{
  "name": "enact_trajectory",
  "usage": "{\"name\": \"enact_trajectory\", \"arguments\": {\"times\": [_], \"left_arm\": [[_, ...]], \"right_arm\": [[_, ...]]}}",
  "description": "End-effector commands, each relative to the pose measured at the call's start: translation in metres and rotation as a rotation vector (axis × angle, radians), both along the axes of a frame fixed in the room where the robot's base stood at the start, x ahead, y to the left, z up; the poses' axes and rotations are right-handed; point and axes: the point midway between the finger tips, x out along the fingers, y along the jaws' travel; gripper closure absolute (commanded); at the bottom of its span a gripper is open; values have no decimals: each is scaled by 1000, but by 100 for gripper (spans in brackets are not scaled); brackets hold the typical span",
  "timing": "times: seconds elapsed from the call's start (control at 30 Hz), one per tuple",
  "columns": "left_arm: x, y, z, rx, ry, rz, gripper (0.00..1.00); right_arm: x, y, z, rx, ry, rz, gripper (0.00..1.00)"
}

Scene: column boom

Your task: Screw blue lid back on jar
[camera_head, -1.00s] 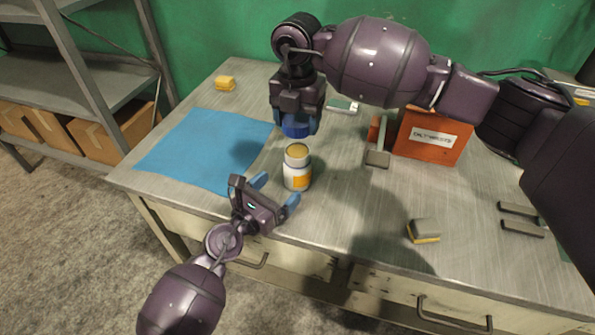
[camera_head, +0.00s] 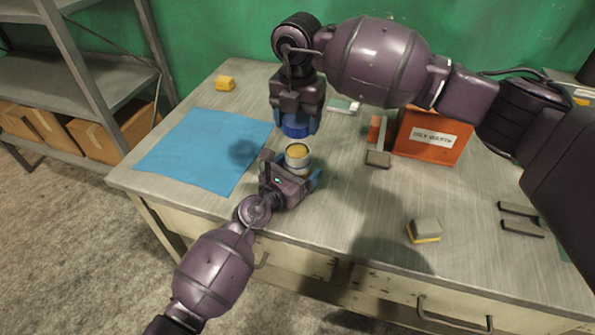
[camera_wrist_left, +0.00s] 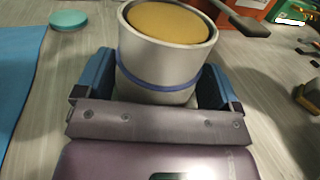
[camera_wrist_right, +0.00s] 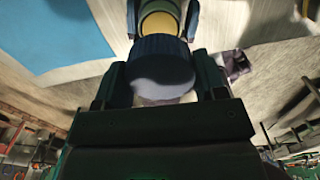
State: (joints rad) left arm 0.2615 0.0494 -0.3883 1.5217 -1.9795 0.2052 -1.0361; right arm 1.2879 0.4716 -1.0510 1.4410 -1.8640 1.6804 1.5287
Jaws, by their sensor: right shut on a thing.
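The white jar (camera_head: 298,155) stands upright and lidless on the table, its yellow contents showing at the mouth. It fills the middle of the left wrist view (camera_wrist_left: 160,70). My left gripper (camera_head: 290,170) has its blue fingers on either side of the jar body, open; contact is unclear. The blue lid (camera_head: 297,129) is held in my right gripper (camera_head: 296,120), above and behind the jar, clear of it. In the right wrist view the lid (camera_wrist_right: 162,62) sits between the fingers, with the jar's yellow mouth (camera_wrist_right: 160,22) beyond it.
A blue cloth (camera_head: 195,150) lies to the left. An orange box (camera_head: 428,138) and a grey block (camera_head: 378,158) stand right of the jar. A yellow-and-grey sponge (camera_head: 424,231) lies in front right. A teal disc (camera_wrist_left: 68,19) lies behind the jar in the left wrist view.

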Motion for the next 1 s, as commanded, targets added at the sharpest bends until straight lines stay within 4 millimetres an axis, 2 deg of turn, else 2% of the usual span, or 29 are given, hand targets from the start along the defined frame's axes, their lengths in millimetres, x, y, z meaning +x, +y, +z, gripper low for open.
{"name": "enact_trajectory", "arguments": {"times": [0.03,0.07,0.4,0.57,0.9,1.0], "left_arm": [[0,0,0,0,0,0,18],[0,0,0,0,0,0,23],[0,0,0,0,0,0,75],[0,0,0,0,0,0,75],[0,0,0,0,0,0,75],[0,0,0,0,0,0,75]], "right_arm": [[0,0,0,0,0,0,57],[0,0,0,0,0,0,57],[0,0,0,0,0,0,57],[0,0,-4,-1,1,0,57],[-3,-3,-44,0,2,-1,57],[-3,-3,-50,1,1,-1,57]]}}
